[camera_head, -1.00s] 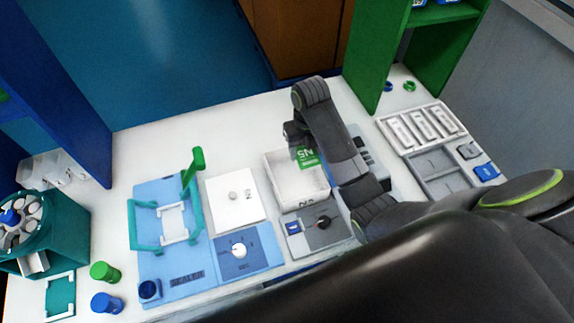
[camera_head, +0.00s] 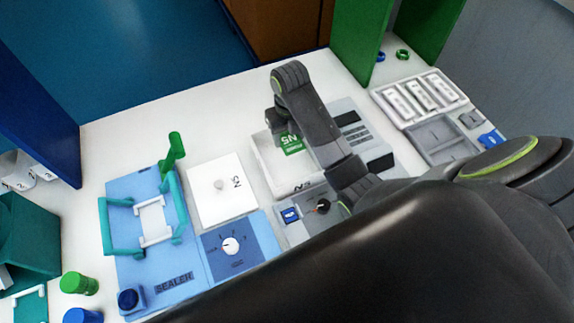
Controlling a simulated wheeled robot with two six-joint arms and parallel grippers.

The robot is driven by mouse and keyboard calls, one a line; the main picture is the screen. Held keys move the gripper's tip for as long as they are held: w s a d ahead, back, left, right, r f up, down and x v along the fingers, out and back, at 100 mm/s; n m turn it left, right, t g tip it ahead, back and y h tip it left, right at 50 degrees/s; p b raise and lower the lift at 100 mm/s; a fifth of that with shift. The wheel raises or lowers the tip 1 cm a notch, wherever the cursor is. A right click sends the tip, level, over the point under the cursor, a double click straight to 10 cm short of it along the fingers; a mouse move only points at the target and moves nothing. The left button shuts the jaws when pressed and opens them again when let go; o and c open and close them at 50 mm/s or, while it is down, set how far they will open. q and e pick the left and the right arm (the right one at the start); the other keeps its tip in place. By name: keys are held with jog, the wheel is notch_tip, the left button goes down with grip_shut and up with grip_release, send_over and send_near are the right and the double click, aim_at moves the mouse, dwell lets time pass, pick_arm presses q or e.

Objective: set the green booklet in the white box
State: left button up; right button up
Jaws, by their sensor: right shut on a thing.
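My left gripper is not in view.
A white lid (camera_head: 222,190) with a knob lies left of the box. Further left is the blue sealer (camera_head: 165,265) with a teal frame. A green shelf (camera_head: 365,40) stands behind.

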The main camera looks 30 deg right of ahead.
aim_at(289, 162)
jog(key=shift+s+f+b, duration=0.1)
jog(key=shift+f+b, duration=0.5)
jog(key=shift+f, duration=0.1)
notch_tip(289, 162, down, 4)
jog(key=shift+b, duration=1.25)
jog(key=shift+f, duration=0.35)
notch_tip(289, 162, down, 3)
jog(key=shift+f+p, duration=0.15)
jog(key=shift+p, duration=0.25)
jog(key=shift+f, duration=0.35)
jog(key=shift+f, duration=0.15)
jog(key=o, duration=1)
